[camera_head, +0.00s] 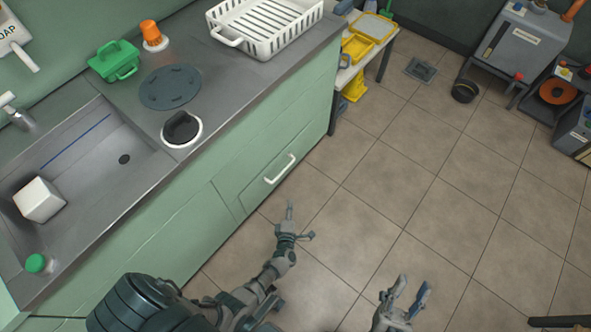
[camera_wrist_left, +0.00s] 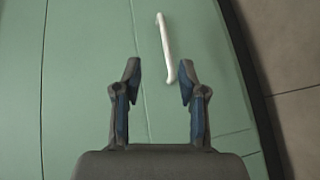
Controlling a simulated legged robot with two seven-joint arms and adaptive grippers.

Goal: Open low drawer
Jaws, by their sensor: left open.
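The low drawer (camera_head: 262,194) is a green front panel near the bottom of the counter's cabinet, and it sits flush with the cabinet face. Its white bar handle (camera_head: 280,169) runs along the front. My left gripper (camera_head: 298,218) is just in front of the drawer. In the left wrist view, my left gripper (camera_wrist_left: 158,82) is open and empty, with the handle (camera_wrist_left: 165,48) mostly beyond its fingertips. The handle's near end lies between the fingers in that picture, closer to the right finger; contact cannot be told. My right gripper (camera_head: 408,290) is open and empty above the floor.
The counter (camera_head: 226,106) carries a sink (camera_head: 95,150), a white rack (camera_head: 262,28), a green box (camera_head: 115,61) and a white block (camera_head: 39,200). Tiled floor (camera_head: 420,190) right of the cabinet is clear. Grey machines (camera_head: 520,45) stand at the far right.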

